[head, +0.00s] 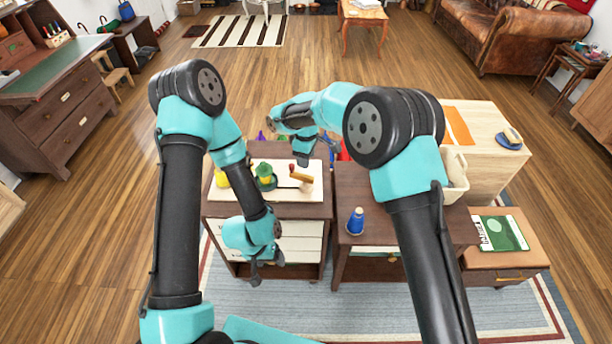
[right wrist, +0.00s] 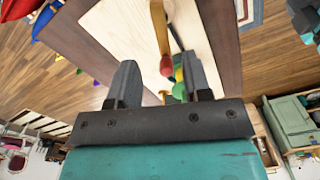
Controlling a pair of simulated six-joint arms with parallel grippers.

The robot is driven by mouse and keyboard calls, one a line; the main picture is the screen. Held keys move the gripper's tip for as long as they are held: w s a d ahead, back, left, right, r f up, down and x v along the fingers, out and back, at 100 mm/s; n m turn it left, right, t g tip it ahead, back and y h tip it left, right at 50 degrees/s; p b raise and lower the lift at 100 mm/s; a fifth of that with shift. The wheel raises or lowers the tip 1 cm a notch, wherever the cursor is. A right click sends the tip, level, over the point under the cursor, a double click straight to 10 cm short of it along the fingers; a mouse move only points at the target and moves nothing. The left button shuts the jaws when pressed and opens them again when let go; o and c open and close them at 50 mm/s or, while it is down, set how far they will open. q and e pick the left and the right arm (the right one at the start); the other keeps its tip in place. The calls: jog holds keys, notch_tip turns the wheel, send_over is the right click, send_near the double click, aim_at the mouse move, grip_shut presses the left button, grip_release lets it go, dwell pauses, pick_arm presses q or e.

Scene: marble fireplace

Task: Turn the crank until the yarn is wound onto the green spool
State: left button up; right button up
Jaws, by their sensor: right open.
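The green spool (head: 265,171) stands on a pale board on the left cabinet, with yellow showing on it. A wooden crank (head: 302,178) with a red knob (head: 292,168) is just right of it. A yellow piece (head: 221,178) sits at the board's left. My right gripper (head: 303,165) is above the crank, open and empty. In the right wrist view its fingers (right wrist: 161,88) are spread, with the crank's red knob (right wrist: 167,66) in the gap between them, apart from both fingers; green and yellow parts show behind. My left gripper (head: 265,272) hangs before the cabinet front; its jaw opening is unclear.
The pale board (head: 285,193) lies on the dark cabinet. A blue spool-like item (head: 356,221) stands on the dark cabinet to the right. A white bin (head: 455,178) is behind my right arm. Small coloured items lie behind the board, partly hidden by my right arm.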

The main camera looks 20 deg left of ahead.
aim_at(306, 176)
notch_tip(306, 176, down, 9)
jog(key=shift+f, duration=0.1)
dwell(0.3)
grip_shut()
dwell(0.4)
